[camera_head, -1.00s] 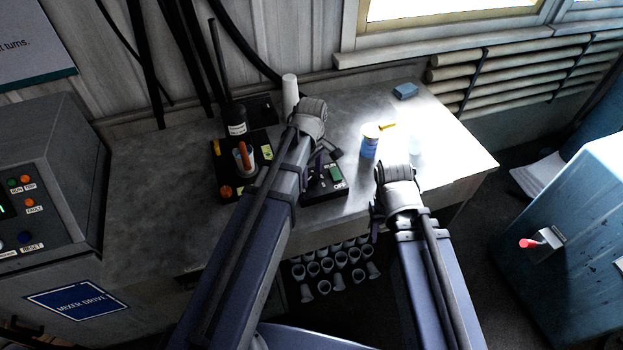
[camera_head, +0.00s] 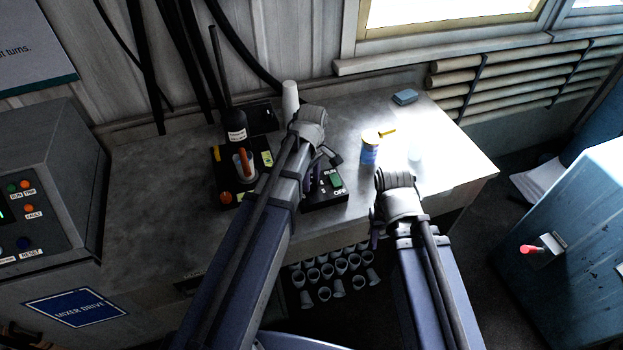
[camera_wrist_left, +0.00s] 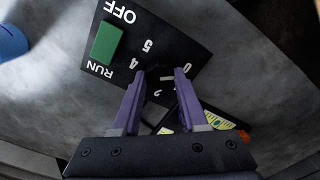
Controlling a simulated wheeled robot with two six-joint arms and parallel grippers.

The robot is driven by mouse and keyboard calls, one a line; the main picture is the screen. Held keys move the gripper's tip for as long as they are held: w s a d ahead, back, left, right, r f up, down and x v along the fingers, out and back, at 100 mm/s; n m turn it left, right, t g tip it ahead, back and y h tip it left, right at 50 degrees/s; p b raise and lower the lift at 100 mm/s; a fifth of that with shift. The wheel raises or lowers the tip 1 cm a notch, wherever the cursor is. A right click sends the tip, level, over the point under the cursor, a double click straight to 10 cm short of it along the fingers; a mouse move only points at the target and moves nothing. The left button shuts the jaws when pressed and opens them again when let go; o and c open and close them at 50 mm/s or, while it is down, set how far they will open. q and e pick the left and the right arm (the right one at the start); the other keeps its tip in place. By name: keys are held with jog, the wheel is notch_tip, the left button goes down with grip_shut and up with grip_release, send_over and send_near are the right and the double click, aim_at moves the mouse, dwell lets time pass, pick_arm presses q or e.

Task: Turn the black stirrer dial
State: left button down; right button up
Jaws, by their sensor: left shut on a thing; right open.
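The black control panel (camera_head: 325,199) lies on the bench, with a green RUN/OFF switch (camera_head: 336,180). In the left wrist view the panel (camera_wrist_left: 185,48) shows the switch (camera_wrist_left: 105,42) and white scale numbers. My left gripper (camera_head: 314,172) is down at the panel. In its wrist view its purple fingers (camera_wrist_left: 162,76) stand on either side of the dial spot, among the numbers, shut on the black stirrer dial. The dial itself is dark against the panel, so its pointer direction cannot be told. My right gripper (camera_head: 374,226) hangs open and empty by the bench's front edge.
Left of my left arm stands a black device with an orange-handled part (camera_head: 243,163) and a dark bottle (camera_head: 236,125). A blue-labelled tin (camera_head: 369,150) and a blue block (camera_head: 404,97) are to the right. Several cups (camera_head: 338,268) sit below the bench.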

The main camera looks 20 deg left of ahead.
dwell(0.3)
pick_arm(q)
jog(key=m, duration=0.7)
jog(key=shift+m, duration=0.4)
jog(key=m, duration=0.3)
jog(key=shift+m, duration=0.3)
jog(key=m, duration=0.3)
jog(key=shift+m, duration=0.4)
jog(key=m, duration=1)
jog(key=shift+m, duration=2.2)
